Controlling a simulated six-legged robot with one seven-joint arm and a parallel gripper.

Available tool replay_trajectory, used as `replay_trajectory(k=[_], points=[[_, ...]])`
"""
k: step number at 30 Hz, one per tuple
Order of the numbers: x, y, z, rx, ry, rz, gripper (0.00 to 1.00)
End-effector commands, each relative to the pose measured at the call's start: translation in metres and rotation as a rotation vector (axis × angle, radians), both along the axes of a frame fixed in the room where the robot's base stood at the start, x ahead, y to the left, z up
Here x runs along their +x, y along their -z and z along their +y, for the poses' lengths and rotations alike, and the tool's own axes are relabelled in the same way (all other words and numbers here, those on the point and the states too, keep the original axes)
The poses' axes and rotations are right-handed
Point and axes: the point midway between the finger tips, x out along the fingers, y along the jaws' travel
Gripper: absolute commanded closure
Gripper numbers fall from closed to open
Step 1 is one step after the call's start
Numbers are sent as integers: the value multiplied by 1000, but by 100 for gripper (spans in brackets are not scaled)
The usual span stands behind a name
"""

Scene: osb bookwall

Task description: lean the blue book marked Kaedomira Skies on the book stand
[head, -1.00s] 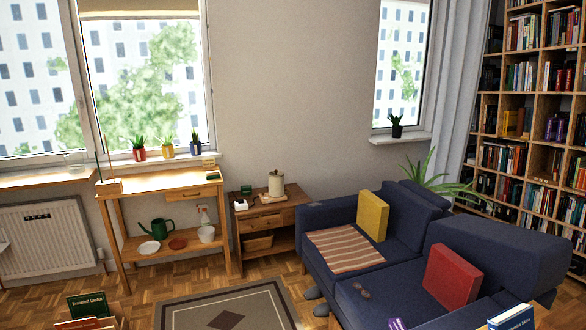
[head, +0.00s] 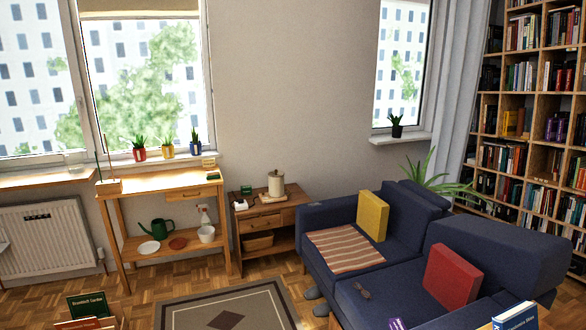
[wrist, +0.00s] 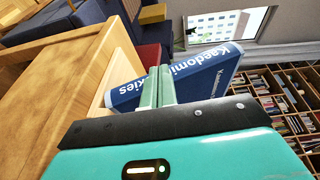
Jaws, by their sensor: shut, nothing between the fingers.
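The blue book marked Kaedomira Skies (head: 517,320) shows at the bottom right of the head view, cut off by the lower edge. In the wrist view the book (wrist: 203,88) is tilted in the picture, with its white title partly covered by my fingers. My gripper (wrist: 157,86) is shut and empty, with its pale green fingertips in front of the book. I cannot tell whether they touch it. A light wooden surface (wrist: 65,95) stands just left of the book. I cannot make out the book stand for certain in either view.
A blue sofa (head: 400,265) with a yellow cushion (head: 372,216) and a red cushion (head: 451,278) stands at right. A tall bookcase (head: 535,130) is behind it. A green book (head: 87,304) and other books are at bottom left.

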Motion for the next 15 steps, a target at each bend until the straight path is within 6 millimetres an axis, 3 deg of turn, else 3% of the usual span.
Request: replay_trajectory(k=[5, 15], points=[[-1, 0, 1, 0, 1, 0, 100], [-10, 0, 29, 1, -1, 1, 100]])
